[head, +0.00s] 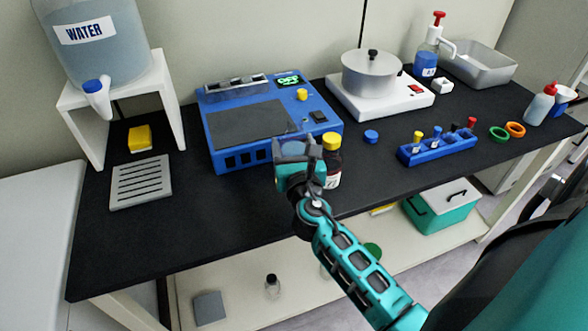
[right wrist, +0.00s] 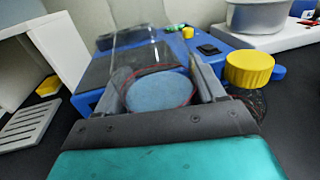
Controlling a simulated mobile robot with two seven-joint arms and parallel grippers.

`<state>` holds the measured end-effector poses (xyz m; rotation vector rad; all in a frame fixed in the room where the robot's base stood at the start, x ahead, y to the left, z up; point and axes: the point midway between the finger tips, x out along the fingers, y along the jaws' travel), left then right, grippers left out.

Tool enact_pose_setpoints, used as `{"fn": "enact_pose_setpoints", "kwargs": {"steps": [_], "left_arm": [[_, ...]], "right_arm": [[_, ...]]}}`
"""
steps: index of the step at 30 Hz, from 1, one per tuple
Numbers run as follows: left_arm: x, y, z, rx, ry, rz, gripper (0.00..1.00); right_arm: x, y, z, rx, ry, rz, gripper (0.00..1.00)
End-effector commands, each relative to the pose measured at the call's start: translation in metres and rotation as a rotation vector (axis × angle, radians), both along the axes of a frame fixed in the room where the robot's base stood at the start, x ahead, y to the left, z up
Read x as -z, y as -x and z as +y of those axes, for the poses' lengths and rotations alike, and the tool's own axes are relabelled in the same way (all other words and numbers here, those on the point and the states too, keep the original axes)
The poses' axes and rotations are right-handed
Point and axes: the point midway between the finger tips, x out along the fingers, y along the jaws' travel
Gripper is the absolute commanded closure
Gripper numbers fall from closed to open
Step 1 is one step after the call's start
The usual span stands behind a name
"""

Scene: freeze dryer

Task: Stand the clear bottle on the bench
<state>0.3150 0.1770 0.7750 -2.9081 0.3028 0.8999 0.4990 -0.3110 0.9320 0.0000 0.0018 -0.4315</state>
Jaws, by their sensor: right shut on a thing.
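My right gripper (head: 293,150) is over the front part of the bench (head: 235,215), in front of the blue machine. In the right wrist view its two fingers (right wrist: 163,85) are shut on a see-through thing, which looks like the clear bottle (right wrist: 140,45). A round pale blue face with a thin red edge shows between the fingers. The clear part stretches away over the machine. Its tilt and whether it touches the bench cannot be told. My left gripper is not in view.
A dark bottle with a yellow cap (head: 331,143) stands close to the right of my gripper. The blue machine (head: 222,140) is behind. A blue cap (head: 371,136) and a blue vial rack (head: 437,150) are to the right. The front left bench is clear.

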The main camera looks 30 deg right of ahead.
Motion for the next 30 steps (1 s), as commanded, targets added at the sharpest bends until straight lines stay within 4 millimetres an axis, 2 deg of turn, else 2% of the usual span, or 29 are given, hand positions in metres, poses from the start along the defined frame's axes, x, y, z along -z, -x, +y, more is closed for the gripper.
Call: {"fn": "enact_pose_setpoints", "kwargs": {"steps": [1,8,15,29,30], "left_arm": [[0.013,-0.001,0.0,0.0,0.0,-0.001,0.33],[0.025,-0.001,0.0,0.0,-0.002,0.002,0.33],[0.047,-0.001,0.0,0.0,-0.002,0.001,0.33],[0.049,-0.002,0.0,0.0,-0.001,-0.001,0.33],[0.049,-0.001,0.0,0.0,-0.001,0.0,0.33]], "right_arm": [[0.018,0.0,0.0,0.0,0.003,0.001,0.75],[0.037,0.0,0.0,-0.001,0.0,-0.002,0.75],[0.073,0.0,0.0,0.0,0.002,-0.001,0.75],[0.079,0.0,0.0,0.001,0.0,-0.003,0.75],[0.079,0.0,0.0,0.0,0.0,-0.001,0.29]]}}
